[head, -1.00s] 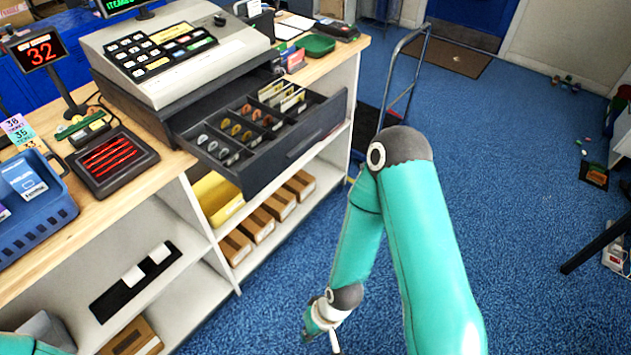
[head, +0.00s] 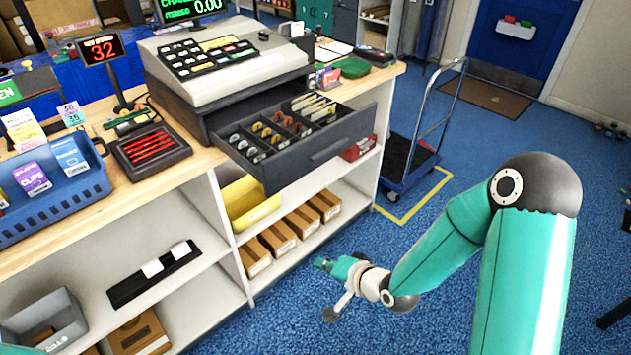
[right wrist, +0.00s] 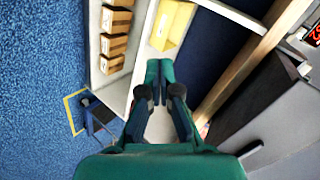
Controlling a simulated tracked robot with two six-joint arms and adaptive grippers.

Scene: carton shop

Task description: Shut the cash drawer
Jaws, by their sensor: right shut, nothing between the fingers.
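The cash drawer (head: 318,150) is dark grey and sticks out, open, from beneath the pale cash register (head: 225,72) in the head view. Coins and upright notes show in its compartments. My right gripper (head: 324,264) is below and in front of the drawer, apart from it, near the shelf boxes. In the right wrist view its teal fingers (right wrist: 158,72) are together and empty. My left gripper is out of view; only a bit of teal arm shows at the lower left of the head view.
The wooden counter (head: 190,168) holds a red-lit pad (head: 150,147) and a blue basket (head: 50,212). Shelves below hold a yellow bin (head: 248,203) and brown boxes (head: 300,222). A blue trolley (head: 408,165) stands beyond the counter's end. Blue floor is free in front.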

